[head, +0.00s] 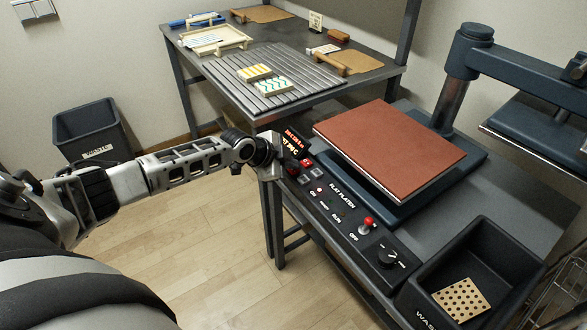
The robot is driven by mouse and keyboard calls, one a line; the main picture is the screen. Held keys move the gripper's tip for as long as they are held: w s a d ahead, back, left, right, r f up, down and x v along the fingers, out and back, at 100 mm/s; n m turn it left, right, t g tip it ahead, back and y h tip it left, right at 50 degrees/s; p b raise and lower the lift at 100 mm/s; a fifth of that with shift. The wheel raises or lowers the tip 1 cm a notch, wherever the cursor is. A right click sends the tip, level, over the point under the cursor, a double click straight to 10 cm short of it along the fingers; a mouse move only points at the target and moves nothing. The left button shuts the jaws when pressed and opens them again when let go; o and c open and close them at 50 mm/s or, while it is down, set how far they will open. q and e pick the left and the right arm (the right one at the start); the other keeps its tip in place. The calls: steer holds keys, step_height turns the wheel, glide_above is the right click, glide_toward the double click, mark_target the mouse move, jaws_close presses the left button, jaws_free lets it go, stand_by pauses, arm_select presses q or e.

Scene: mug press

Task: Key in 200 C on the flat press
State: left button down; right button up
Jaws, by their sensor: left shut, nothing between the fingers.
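The flat press has a red-brown pad (388,150) on its lower platen. Its dark control panel (345,218), marked "FLAT PLATEN", runs along the front edge. A small display (294,143) with orange-red characters, too small to read surely, stands at the panel's far left end. Small keys (306,163) sit just below it, partly hidden. My left gripper (268,160) is shut and empty, close to the display and keys on their left. I cannot tell whether it touches anything. My right gripper is out of view.
A dark waste bin (484,272) with a perforated piece stands at the right. The upper platen (540,125) is swung aside. A back table (290,75) holds patterned blocks.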

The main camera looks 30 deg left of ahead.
mark_target(290, 171)
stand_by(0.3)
arm_select(q)
steer(key=shift+r+p, duration=0.75)
steer(key=shift+r, duration=0.15)
step_height(290, 171, up, 5)
steer(key=p, duration=0.4)
stand_by(0.8)
